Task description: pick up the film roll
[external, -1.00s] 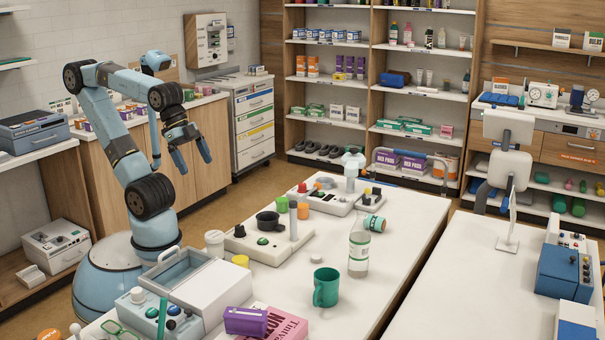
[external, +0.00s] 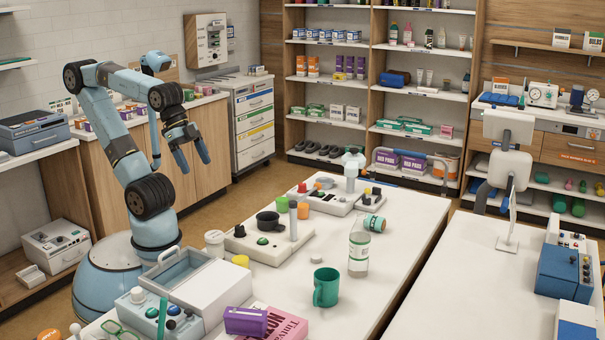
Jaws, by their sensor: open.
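A small teal cylinder with a pale end (external: 374,223) lies on its side on the white table, right of the middle; it looks like the film roll, though I cannot read its label. My gripper (external: 194,167) hangs in the air at the upper left with its fingers apart and pointing down. It is empty and well away from the cylinder, to its left and higher in the picture.
A clear bottle (external: 359,250) stands just in front of the cylinder, and a green mug (external: 326,287) is nearer. A device with a post (external: 267,243) and a white panel (external: 330,200) are to the left. The table's right side (external: 412,228) is clear.

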